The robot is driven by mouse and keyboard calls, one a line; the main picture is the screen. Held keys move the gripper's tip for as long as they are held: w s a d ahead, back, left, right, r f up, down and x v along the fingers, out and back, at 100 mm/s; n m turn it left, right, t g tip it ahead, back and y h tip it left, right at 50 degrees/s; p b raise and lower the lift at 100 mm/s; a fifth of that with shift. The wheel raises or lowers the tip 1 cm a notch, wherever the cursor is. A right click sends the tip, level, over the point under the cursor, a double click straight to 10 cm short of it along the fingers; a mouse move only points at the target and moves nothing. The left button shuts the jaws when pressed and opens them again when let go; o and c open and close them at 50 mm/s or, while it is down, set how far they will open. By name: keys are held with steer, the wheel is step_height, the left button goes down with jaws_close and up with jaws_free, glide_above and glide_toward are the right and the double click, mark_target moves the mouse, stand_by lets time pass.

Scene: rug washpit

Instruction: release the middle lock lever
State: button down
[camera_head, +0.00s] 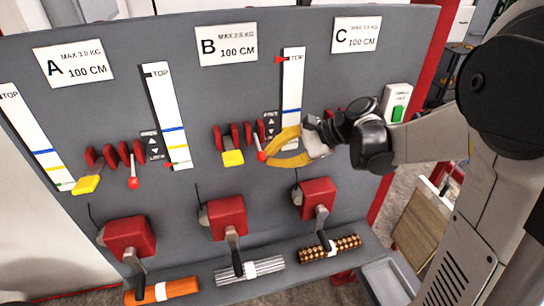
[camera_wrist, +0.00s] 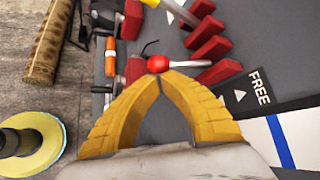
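The middle lock lever, at station B, ends in a red ball (camera_head: 262,156) below its red bracket, low beside the FREE/LOCK label (camera_head: 270,125), near the LOCK end. My gripper (camera_head: 264,151) has yellow curved fingers, which reach in from the right at this ball. In the wrist view the red ball (camera_wrist: 158,63) sits right at the fingertips (camera_wrist: 163,75), which meet in a point. The fingers look shut, with the ball just beyond the tips rather than between them. I cannot tell whether they touch it.
Left of the lever is B's yellow pedal-like handle (camera_head: 233,158). Station A's red-ball lever (camera_head: 133,183) hangs down at the left. Red crank boxes (camera_head: 227,216) and rolled rugs (camera_head: 249,271) lie below. A green button (camera_head: 398,114) is at the right.

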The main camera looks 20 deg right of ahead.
steer(key=shift+s+a+r+m+g+p, duration=0.15)
steer(key=shift+r+m+g+p, duration=0.15)
steer(key=shift+r+g, duration=0.25)
steer(key=shift+s+d+r+m+g+p, duration=0.1)
steer(key=shift+s+r+m+g+p, duration=0.15)
steer(key=shift+r+g, duration=0.3)
steer(key=shift+w+r, duration=0.15)
steer(key=shift+r, duration=1.1)
steer(key=shift+r, duration=0.1)
